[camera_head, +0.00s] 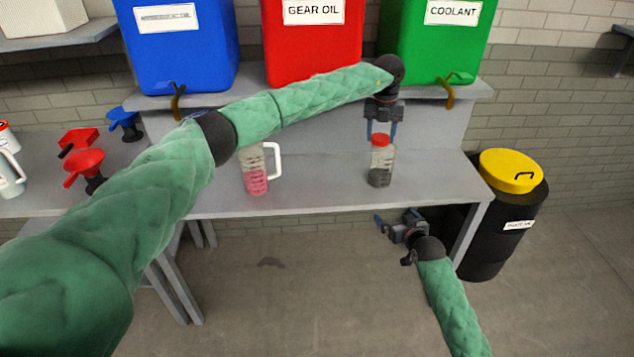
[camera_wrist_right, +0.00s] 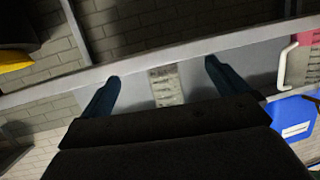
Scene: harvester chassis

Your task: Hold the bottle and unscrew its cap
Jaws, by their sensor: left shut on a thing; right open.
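A clear bottle (camera_head: 380,172) with dark contents at its bottom stands upright on the workbench. Its red cap (camera_head: 381,141) is on top. My left gripper (camera_head: 382,138) points down from above and is shut on the cap, one finger on each side. My right gripper (camera_head: 385,222) is open and empty, in front of the bench's front edge, below and near the bottle. In the right wrist view, the ribbed bottle body (camera_wrist_right: 166,86) shows between the two spread fingers of my right gripper (camera_wrist_right: 163,72), apart from them. The cap is hidden there.
The bench (camera_head: 320,190) also holds a clear jug (camera_head: 256,178) with pink liquid, left of the bottle. Blue, red and green tanks stand behind. A black bin (camera_head: 500,235) with a yellow lid stands right.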

